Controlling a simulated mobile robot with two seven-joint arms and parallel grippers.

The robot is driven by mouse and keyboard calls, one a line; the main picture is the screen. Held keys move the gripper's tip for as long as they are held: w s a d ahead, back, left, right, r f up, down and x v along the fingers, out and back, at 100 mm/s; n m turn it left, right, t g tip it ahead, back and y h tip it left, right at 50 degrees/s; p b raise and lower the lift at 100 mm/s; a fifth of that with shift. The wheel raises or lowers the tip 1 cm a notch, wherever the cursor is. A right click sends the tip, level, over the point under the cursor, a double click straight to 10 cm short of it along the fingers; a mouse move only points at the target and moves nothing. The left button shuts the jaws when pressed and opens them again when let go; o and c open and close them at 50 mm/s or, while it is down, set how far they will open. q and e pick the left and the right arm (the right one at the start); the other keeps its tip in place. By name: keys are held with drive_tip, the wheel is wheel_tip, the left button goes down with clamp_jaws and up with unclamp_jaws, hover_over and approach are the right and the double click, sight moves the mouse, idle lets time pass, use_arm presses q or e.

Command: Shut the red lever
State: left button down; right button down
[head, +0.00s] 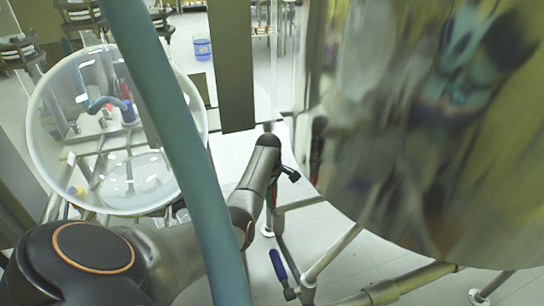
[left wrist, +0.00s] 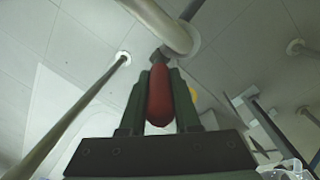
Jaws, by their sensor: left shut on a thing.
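The red lever (left wrist: 160,97) has a rounded handle that shows in the left wrist view, running up to a metal joint by a pale pipe. My left gripper (left wrist: 161,82) is shut on the handle, with one dark green finger on each side of it. In the head view my left arm reaches from the lower left to the middle, beside the large shiny vessel. There its fingers and the lever are small and hard to make out. My right gripper is in neither view.
A large shiny vessel (head: 430,110) fills the right of the head view. A round glass vessel (head: 55,130) stands at the left. A thick blue-green hose (head: 180,130) crosses in front. A blue-handled lever (head: 278,264) and metal frame pipes (head: 335,254) are low in the middle.

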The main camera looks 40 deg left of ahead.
use_arm(q)
drive_tip(key=shift+s+r+t+p, duration=0.2)
drive_tip(key=shift+s+t+p, duration=0.2)
drive_tip(key=shift+p, duration=0.8)
drive_tip(key=t+h+p, duration=0.1)
drive_tip(key=p, duration=0.1)
drive_tip(key=s+f+t+h+p, duration=0.1)
drive_tip(key=p, duration=0.1)
drive_tip(key=shift+s+a+f+t, duration=0.1)
drive_tip(key=shift+s+a+t, duration=0.15)
drive_tip(key=shift+a+t, duration=0.15)
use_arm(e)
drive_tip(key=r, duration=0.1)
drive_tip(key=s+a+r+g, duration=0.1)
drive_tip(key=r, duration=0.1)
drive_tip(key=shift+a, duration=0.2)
